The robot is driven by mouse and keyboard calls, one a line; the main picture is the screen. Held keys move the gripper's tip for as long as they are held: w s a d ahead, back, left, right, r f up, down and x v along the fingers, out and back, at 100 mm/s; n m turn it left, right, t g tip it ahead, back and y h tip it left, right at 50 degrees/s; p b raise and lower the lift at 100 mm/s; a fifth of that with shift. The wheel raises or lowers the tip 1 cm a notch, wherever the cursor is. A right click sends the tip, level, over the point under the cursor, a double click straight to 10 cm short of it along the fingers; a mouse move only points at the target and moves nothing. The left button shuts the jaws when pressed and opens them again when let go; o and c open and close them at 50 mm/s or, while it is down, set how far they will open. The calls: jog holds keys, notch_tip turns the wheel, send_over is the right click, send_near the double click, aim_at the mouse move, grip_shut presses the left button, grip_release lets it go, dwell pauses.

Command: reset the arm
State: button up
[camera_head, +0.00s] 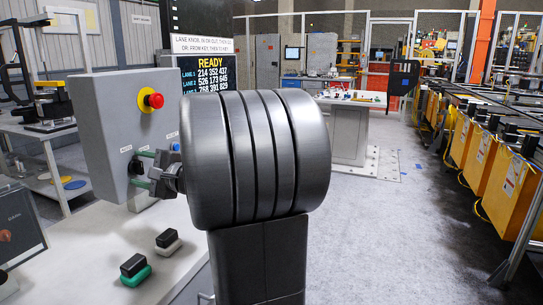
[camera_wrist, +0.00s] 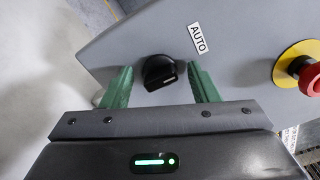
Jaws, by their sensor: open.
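My gripper (camera_head: 150,170) is at the front face of a grey control box (camera_head: 110,120), partly hidden behind my own arm in the head view. In the wrist view my gripper (camera_wrist: 160,72) is open, with one green finger on each side of a black knob (camera_wrist: 160,72). Gaps show between the knob and both fingers. A label reading AUTO (camera_wrist: 197,38) is above and right of the knob. The head view does not show the knob clearly.
A red emergency button (camera_head: 152,99) on a yellow ring is on the box, also at right in the wrist view (camera_wrist: 307,72). Two small black-topped blocks (camera_head: 134,268) (camera_head: 168,241) stand on the white table. A display (camera_head: 208,74) reads READY. Yellow-sided units (camera_head: 480,150) line the right; grey floor (camera_head: 400,230) lies clear.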

jog(key=shift+w+r+m+p, duration=0.15)
jog(key=shift+m+p, duration=1.65)
jog(key=shift+p, duration=1.35)
jog(key=shift+s+r+m+p, duration=0.15)
jog(key=shift+m+p, duration=1.65)
jog(key=shift+p, duration=1.3)
jog(key=shift+b+v, duration=0.45)
jog(key=shift+v, duration=1.2)
jog(key=shift+w+d+f, duration=0.1)
jog(key=shift+f, duration=0.1)
